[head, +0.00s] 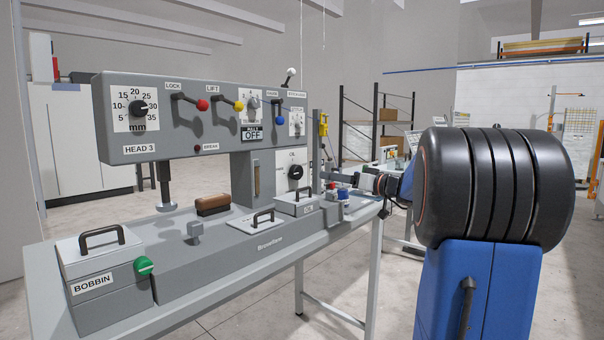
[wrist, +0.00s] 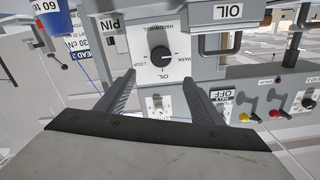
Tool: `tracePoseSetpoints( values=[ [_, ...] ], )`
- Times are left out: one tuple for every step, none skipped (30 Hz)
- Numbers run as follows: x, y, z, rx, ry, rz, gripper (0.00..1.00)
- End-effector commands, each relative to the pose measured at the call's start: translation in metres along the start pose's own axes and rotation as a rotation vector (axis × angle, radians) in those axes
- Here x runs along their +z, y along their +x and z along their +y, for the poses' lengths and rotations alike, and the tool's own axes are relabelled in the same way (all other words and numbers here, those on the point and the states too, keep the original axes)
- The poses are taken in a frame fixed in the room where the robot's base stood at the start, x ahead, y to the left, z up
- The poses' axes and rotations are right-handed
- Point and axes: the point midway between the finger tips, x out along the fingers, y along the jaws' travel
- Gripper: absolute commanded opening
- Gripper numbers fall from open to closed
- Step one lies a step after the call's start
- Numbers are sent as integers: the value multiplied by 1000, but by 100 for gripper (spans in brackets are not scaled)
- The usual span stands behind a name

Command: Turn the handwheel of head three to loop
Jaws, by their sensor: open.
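The handwheel of head three is a round black knob (wrist: 160,54) on a white plate marked HANDWHEEL, PARK, OIL and LOOP. In the head view the knob (head: 295,172) sits on the machine's column, partly in shadow. Its pointer is too small to read surely. My gripper (wrist: 159,78) is open in the wrist view, its two dark fingers apart on either side below the knob, with nothing between them. They look short of the knob and not touching it. In the head view my gripper is small at the end of my arm, right of the plate, its fingertips unclear.
The grey HEAD 3 housing (head: 250,125) carries red, yellow and blue levers and dials above the bench. A lidded BOBBIN box (head: 105,275) and several handled covers stand on the bed.

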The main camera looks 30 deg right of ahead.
Motion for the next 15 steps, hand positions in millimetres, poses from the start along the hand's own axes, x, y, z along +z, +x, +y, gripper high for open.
tracePoseSetpoints(
  values=[
    [1, 9, -1, -4, 2, -1, 61],
    [1, 14, -1, -4, 2, -1, 61],
    [1, 22, -1, -4, 3, -2, 61],
    [1, 27, -1, -4, 2, -2, 61],
    [1, 32, -1, -5, 2, -2, 61],
    [1, 40, -2, -4, 2, -2, 61],
    [1, 45, -2, -4, 2, -2, 61],
    [2, 50, -1, -5, 2, -3, 61],
    [2, 57, -1, -4, 2, -3, 61],
    [2, 63, -1, -4, 2, -3, 61],
    [1, 68, -2, -4, 2, -2, 61],
    [1, 75, -2, -4, 2, -2, 61],
    [1, 80, -1, -4, 2, -2, 61],
    [2, 86, -1, -4, 2, -3, 61],
    [2, 92, -1, -4, 2, -3, 61]
  ],
)
